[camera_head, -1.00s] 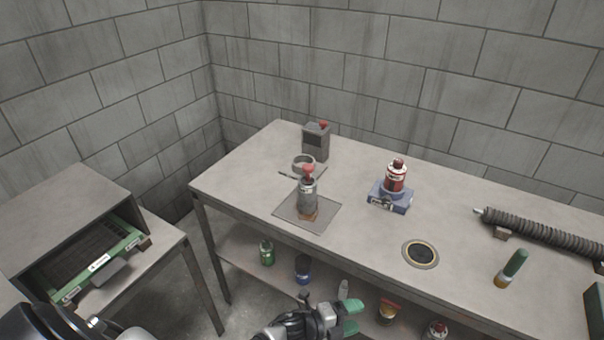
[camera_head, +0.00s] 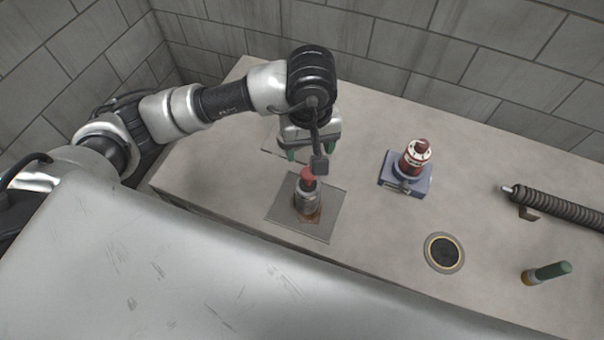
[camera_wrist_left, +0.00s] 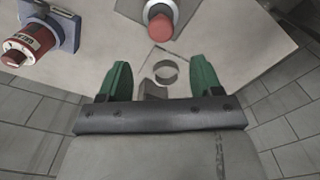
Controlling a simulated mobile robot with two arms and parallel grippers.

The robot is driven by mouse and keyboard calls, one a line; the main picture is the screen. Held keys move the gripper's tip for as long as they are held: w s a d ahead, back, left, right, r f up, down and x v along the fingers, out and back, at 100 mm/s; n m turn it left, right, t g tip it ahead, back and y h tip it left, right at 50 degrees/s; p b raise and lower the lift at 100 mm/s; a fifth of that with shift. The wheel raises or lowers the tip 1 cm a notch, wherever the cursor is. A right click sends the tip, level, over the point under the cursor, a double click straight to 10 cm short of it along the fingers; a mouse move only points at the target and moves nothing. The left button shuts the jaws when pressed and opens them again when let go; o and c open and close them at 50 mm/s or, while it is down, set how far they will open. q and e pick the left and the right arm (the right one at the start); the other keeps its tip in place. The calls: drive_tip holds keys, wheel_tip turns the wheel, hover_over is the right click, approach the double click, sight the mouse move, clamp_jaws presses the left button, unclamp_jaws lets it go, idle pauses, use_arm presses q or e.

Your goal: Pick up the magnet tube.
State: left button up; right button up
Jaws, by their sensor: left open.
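I take the magnet tube to be the grey cylinder (camera_head: 307,198) with a red top, though no label confirms this. It stands upright on a square metal plate (camera_head: 325,222) on the table. Its red top (camera_wrist_left: 160,27) shows at the top of the left wrist view. My left gripper (camera_head: 311,152) is open and empty, with green fingers, above and just behind the cylinder in the head view. In the left wrist view the fingers (camera_wrist_left: 162,80) are apart, with the cylinder beyond their tips and not between them. My right gripper is not in view.
A red and white bottle (camera_head: 415,155) stands on a blue base (camera_head: 392,179) to the right. A dark round inset (camera_head: 444,252), a green-capped tube (camera_head: 549,272) and a ribbed hose (camera_head: 565,207) lie farther right. A metal ring (camera_wrist_left: 166,72) is near the fingers.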

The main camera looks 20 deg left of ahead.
sight(308, 171)
use_arm(q)
drive_tip(key=f, duration=0.3)
drive_tip(key=shift+s+d+f+p, duration=0.25)
drive_tip(key=shift+s+f+p, duration=0.1)
drive_tip(key=shift+s+p, duration=0.05)
drive_tip(key=shift+w+f, duration=0.1)
drive_tip(key=shift+f, duration=0.2)
drive_tip(key=shift+a+f, duration=0.1)
drive_tip(key=shift+f, duration=0.15)
drive_tip(key=f+p, duration=0.1)
drive_tip(key=f, duration=0.2)
drive_tip(key=f+p, duration=0.1)
drive_tip(key=shift+s+f+p, duration=0.15)
drive_tip(key=shift+s+p, duration=0.2)
drive_tip(key=shift+s, duration=0.05)
drive_tip(key=shift+f, duration=0.3)
drive_tip(key=shift+w, duration=0.1)
clamp_jaws()
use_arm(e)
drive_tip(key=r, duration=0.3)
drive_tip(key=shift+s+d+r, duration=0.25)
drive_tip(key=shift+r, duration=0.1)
